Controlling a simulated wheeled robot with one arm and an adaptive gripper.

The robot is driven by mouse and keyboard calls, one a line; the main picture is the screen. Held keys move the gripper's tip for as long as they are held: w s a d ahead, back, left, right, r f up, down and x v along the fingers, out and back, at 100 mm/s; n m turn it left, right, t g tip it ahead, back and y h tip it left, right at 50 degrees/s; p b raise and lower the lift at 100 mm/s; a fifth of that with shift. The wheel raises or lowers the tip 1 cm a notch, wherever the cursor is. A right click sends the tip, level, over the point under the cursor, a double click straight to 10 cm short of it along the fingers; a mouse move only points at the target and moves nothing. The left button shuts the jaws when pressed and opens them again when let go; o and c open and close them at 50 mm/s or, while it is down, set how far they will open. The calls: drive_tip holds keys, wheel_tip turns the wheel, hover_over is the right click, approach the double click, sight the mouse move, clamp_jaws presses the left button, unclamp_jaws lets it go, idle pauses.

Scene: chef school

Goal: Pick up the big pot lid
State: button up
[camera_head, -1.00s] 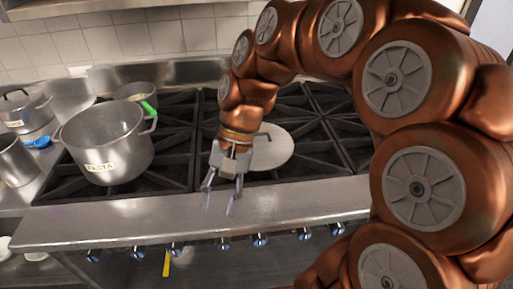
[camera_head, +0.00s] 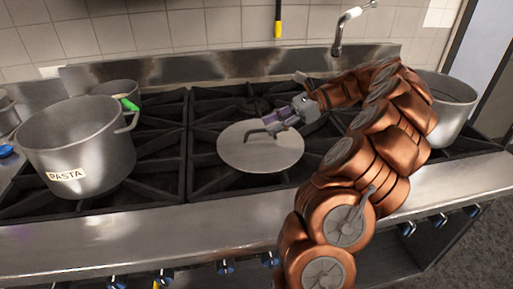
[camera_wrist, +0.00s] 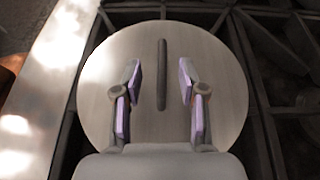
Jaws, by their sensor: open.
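The big pot lid (camera_head: 258,155) is a flat round metal disc lying on the black stove grates, with a dark bar handle (camera_head: 262,133) on top. In the wrist view the lid (camera_wrist: 222,75) fills the middle and its handle (camera_wrist: 162,75) runs lengthwise between the fingers. My gripper (camera_head: 275,118) is open and close to the handle, reaching in from the right. In the wrist view my gripper (camera_wrist: 160,95) has purple-padded fingers on both sides of the handle, with a gap on each side. Whether the fingertips are level with the handle cannot be told.
A large pot labelled PASTA (camera_head: 75,155) stands on the left grates, with a smaller pot (camera_head: 115,92) and a green-gripped handle behind it. Another pot (camera_head: 448,105) stands at the right beyond my arm. The steel front ledge (camera_head: 130,240) is clear.

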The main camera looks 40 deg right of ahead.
sight(252, 135)
drive_tip(key=shift+d+f+m, duration=0.3)
drive_tip(key=shift+d+f, duration=0.05)
drive_tip(key=shift+d, duration=0.3)
drive_tip(key=shift+x, duration=1.2)
drive_tip(key=shift+t, duration=0.3)
drive_tip(key=shift+s+a+r+p+x, duration=0.1)
drive_tip(key=shift+p+x, duration=0.1)
drive_tip(key=shift+x, duration=0.95)
drive_tip(key=shift+s+a+r+p+x, duration=0.1)
drive_tip(key=shift+p+x, duration=0.05)
drive_tip(key=shift+x, duration=0.95)
drive_tip(key=shift+w+a+f, duration=0.15)
drive_tip(key=shift+w+a, duration=0.05)
drive_tip(key=shift+a, duration=0.05)
clamp_jaws()
